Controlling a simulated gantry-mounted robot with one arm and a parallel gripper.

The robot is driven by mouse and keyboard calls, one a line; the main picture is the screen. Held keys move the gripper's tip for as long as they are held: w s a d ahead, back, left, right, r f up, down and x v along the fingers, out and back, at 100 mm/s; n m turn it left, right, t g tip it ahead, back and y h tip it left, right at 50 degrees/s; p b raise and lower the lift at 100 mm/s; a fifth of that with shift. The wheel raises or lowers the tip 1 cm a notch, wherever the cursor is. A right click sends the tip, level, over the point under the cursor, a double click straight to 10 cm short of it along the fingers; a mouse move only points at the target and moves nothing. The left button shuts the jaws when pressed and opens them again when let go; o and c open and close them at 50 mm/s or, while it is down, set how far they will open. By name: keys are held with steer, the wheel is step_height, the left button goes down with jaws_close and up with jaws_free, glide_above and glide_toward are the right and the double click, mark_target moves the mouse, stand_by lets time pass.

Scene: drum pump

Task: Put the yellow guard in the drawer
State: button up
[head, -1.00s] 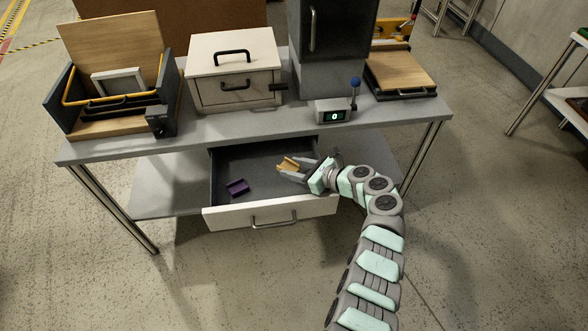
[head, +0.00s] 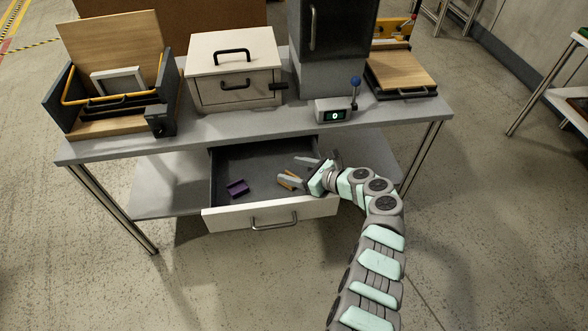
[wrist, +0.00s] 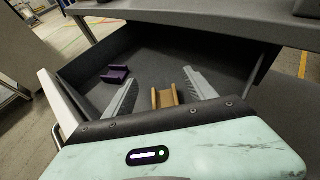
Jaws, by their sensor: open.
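The yellow guard (wrist: 165,97), a small tan-yellow channel-shaped piece, is inside the open drawer (wrist: 147,67) in the wrist view, between my spread fingers and apart from both. In the head view the guard (head: 290,178) is partly hidden by a finger of my gripper (head: 296,171). The drawer's front panel (head: 222,218) shows in the head view, pulled out below the tabletop. My gripper (wrist: 160,88) is open, its fingers reaching into the drawer from the right side.
A purple channel-shaped piece (head: 237,187) lies in the left part of the drawer. The tabletop (head: 235,125) overhangs the drawer's back. A white box (head: 235,70) and a small display unit with a blue-knobbed lever (head: 334,112) stand above.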

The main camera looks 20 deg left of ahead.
steer(key=shift+r, duration=0.2)
steer(key=shift+s+d+r+p, duration=0.1)
steer(key=shift+d+r+p, duration=0.2)
steer(key=shift+r+p, duration=0.2)
steer(key=shift+d+r+p, duration=0.25)
steer(key=shift+r+p, duration=0.1)
steer(key=shift+r, duration=0.1)
steer(key=p+v, duration=0.3)
steer(key=v, duration=0.7)
steer(key=shift+s+d+p, duration=0.2)
steer(key=shift+d+p, duration=0.2)
steer(key=shift+f, duration=0.15)
steer(key=shift+c, duration=0.4)
